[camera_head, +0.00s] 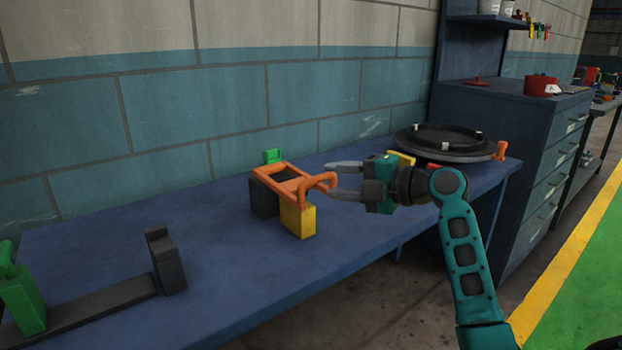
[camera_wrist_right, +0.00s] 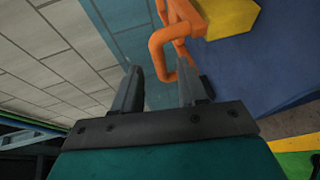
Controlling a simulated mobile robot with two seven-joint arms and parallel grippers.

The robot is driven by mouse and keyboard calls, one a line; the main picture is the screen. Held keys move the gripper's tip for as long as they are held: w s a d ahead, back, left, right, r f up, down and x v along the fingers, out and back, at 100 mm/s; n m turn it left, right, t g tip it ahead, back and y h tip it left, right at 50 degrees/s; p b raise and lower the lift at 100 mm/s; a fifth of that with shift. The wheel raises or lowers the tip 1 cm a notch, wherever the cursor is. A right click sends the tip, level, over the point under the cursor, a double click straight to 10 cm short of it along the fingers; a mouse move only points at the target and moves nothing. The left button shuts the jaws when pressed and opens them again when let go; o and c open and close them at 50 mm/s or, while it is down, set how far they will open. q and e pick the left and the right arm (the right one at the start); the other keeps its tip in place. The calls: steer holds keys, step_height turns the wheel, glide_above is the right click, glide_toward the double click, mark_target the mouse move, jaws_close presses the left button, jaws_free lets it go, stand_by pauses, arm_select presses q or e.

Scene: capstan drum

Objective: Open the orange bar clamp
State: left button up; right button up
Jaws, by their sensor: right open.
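The orange bar clamp (camera_head: 283,171) rests across a dark block (camera_head: 264,199) and a yellow block (camera_head: 299,219) on the blue bench. Its bent orange handle (camera_head: 318,183) sticks out toward my right gripper (camera_head: 347,180). The right gripper is open and empty, just right of the handle, its two fingers pointing left. In the right wrist view, the handle (camera_wrist_right: 158,48) loops down and its end shows between the open fingertips (camera_wrist_right: 163,85). I cannot tell how deep it lies between them. My left gripper is in neither view.
A green-ended dark bar clamp (camera_head: 108,300) lies at the bench's front left. A round dark drum (camera_head: 445,150) with an orange handle (camera_head: 500,150) stands at the far right end. A brick wall (camera_head: 180,110) runs behind. The bench (camera_head: 215,265) is clear in the middle front.

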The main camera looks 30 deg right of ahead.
mark_target(323, 179)
steer(key=x, duration=0.6)
steer(key=shift+w+a, duration=0.15)
steer(key=shift+w, duration=0.1)
steer(key=shift+f, duration=0.1)
jaws_close()
